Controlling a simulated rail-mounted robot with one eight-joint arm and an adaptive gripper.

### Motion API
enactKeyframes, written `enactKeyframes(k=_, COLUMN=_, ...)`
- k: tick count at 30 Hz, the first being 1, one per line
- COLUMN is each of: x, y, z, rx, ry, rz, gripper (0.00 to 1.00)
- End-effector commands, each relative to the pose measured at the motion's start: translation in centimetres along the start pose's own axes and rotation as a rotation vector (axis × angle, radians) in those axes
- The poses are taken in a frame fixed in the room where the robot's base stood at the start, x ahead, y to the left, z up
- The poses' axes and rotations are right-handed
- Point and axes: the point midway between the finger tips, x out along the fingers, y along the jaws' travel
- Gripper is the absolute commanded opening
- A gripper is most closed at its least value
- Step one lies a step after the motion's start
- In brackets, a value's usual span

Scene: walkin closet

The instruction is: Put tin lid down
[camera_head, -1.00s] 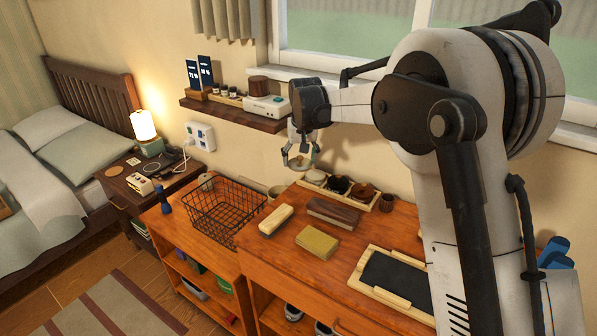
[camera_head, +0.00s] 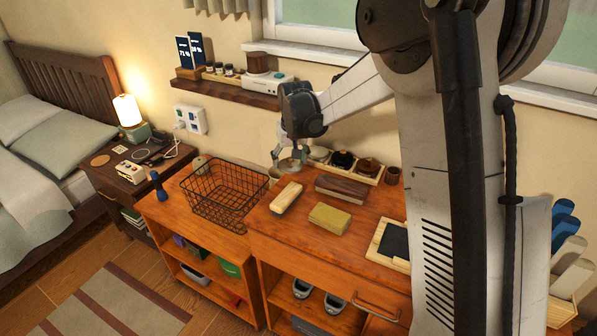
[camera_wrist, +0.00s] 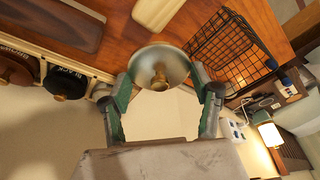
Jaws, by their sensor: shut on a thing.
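My gripper (camera_head: 288,162) is shut on a round, silvery tin lid (camera_wrist: 160,62) with a brass knob. In the wrist view the knob lies between the two green fingers, and the lid shows beyond the fingertips. In the head view the lid (camera_head: 289,166) is small and partly hidden by the fingers. It is low over the back of the wooden cabinet top (camera_head: 262,222), left of the tin tray. I cannot tell whether it touches anything beneath it.
A tray of tins (camera_head: 345,168) stands close on the right. A black wire basket (camera_head: 225,193) is on the left. A pale-topped brush (camera_head: 286,198), a dark brush (camera_head: 341,188) and a yellow block (camera_head: 329,218) lie in front. The wall shelf (camera_head: 225,92) hangs behind.

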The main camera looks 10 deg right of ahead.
Motion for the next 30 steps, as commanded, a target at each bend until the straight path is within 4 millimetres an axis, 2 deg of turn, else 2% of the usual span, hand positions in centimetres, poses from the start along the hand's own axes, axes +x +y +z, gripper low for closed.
enactKeyframes(k=1, x=0.8, y=1.0, z=-0.4, rx=0.002, ry=0.0, rz=0.001, gripper=0.45)
enactKeyframes(k=6, x=3.0, y=3.5, z=-1.6, rx=0.002, ry=0.0, rz=-0.001, gripper=0.45)
enactKeyframes(k=11, x=4.3, y=5.0, z=-2.2, rx=0.0, ry=0.0, rz=-0.001, gripper=0.45)
enactKeyframes(k=17, x=5.2, y=5.2, z=-2.1, rx=-0.001, ry=0.0, rz=-0.001, gripper=0.45)
enactKeyframes(k=24, x=8.2, y=5.2, z=-1.3, rx=-0.001, ry=0.0, rz=-0.001, gripper=0.45)
enactKeyframes(k=30, x=8.4, y=5.2, z=-1.2, rx=-0.001, ry=0.0, rz=-0.001, gripper=0.45)
